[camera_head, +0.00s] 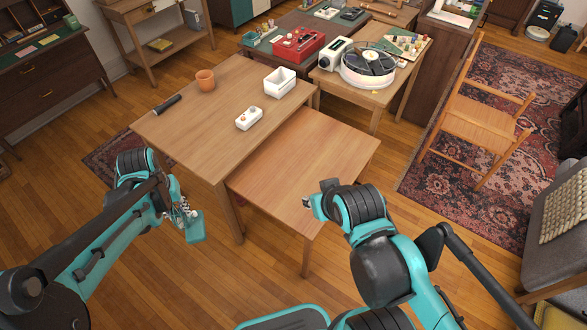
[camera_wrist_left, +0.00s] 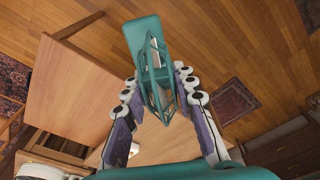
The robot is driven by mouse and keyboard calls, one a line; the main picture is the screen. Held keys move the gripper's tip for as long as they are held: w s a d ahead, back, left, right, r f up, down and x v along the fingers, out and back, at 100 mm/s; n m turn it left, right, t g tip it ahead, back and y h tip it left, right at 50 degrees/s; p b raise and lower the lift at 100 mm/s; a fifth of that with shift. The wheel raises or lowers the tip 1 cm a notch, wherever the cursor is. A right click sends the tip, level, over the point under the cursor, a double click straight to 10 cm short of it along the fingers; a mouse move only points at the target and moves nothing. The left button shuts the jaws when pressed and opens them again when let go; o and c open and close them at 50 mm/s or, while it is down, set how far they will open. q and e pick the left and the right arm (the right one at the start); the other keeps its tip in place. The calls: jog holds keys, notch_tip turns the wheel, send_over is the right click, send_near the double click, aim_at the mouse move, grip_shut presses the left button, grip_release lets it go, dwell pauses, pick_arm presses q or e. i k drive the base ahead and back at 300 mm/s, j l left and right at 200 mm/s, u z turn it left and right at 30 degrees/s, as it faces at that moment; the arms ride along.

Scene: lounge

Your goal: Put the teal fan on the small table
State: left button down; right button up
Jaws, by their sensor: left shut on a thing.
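The teal fan (camera_head: 196,228) is held in my left gripper (camera_head: 184,212), over the floor in front of the large table. In the left wrist view the fan (camera_wrist_left: 148,35), with its wire cage and flat teal base, sits between the fingers of the gripper (camera_wrist_left: 160,98), which touch its sides. The small table (camera_head: 305,160) is the lower, bare wooden one, right of the fan and partly beside the larger table. In the left wrist view the small table (camera_wrist_left: 75,95) is at left. My right gripper (camera_head: 318,203) is near its front edge; its fingers are not clear.
The larger table (camera_head: 190,120) holds a terracotta pot (camera_head: 205,80), a dark flashlight-like object (camera_head: 167,104), a white bin (camera_head: 279,82) and a small white tray (camera_head: 249,119). A wooden chair (camera_head: 480,118) stands at right on a red rug. Floor between my arms is clear.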

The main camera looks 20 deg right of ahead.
aim_at(308, 160)
jog(key=l+u, duration=0.1)
jog(key=l, duration=0.5)
jog(key=k+l+u, duration=0.1)
jog(key=l, duration=0.5)
jog(key=k+l+u, duration=0.15)
jog(key=l, duration=0.5)
jog(key=i+l, duration=0.3)
jog(key=l, duration=0.15)
jog(key=i+l+u, duration=0.1)
jog(key=i+l, duration=0.5)
jog(key=l, duration=0.25)
jog(key=u, duration=0.05)
